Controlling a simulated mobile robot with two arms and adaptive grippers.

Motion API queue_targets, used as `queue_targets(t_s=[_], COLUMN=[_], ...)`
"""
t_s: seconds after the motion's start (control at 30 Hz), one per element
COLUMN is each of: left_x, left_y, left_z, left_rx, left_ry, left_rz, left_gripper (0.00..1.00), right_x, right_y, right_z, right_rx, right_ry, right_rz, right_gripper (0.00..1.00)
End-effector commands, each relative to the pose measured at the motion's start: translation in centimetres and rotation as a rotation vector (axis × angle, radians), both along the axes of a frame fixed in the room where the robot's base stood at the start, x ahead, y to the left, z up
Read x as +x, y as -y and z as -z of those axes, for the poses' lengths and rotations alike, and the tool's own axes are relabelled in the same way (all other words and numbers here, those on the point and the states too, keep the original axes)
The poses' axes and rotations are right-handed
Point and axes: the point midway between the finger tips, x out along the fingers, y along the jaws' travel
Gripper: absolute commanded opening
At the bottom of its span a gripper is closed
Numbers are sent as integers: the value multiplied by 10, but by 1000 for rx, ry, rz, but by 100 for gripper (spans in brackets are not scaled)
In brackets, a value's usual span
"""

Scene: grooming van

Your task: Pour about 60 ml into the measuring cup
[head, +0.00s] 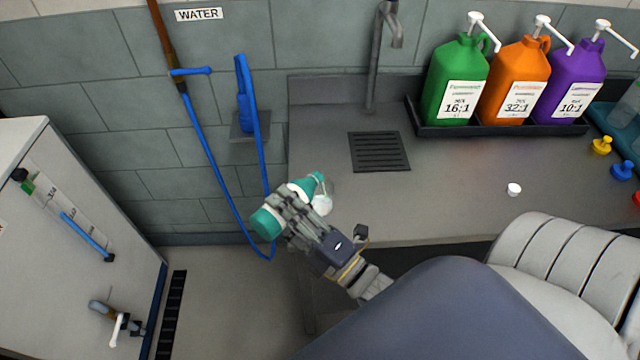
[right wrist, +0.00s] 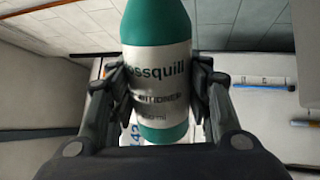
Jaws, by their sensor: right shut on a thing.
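A teal bottle (head: 266,222) with a pale label is in my right gripper (head: 300,207), tilted far over, beyond the counter's left front corner. In the right wrist view the same bottle (right wrist: 160,75) sits between both fingers (right wrist: 163,92), which press on its label. The label reads in part "ossquill". A small whitish thing (head: 322,205) shows just below the bottle's right end in the head view. I cannot tell whether it is the measuring cup or touches the bottle. No liquid stream is visible. My left gripper is out of view.
A small white cap (head: 514,189) lies on the grey counter (head: 450,180). Green (head: 455,85), orange (head: 513,80) and purple (head: 568,85) pump jugs stand in a black tray (head: 432,130). A tap (head: 374,60) rises behind a drain grate (head: 379,151). A blue hose (head: 215,170) hangs left.

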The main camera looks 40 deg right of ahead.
Motion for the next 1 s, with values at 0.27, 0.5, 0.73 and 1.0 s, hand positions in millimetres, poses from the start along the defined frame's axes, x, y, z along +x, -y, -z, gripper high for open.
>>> queue_targets(t_s=[0.27, 0.5, 0.73, 1.0], left_x=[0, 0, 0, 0], left_y=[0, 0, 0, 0], left_z=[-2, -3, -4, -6], left_rx=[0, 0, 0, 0], left_ry=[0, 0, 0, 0], left_rz=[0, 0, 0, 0], left_gripper=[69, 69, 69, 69], right_x=[0, 0, 0, 0], right_y=[-1, -1, -1, -1], right_z=[-2, -3, -4, -5], right_rx=[10, 18, 25, 35], right_ry=[-2, -3, -6, -9], right_rz=[-1, 0, 0, 1], right_gripper=[17, 17, 17, 17])
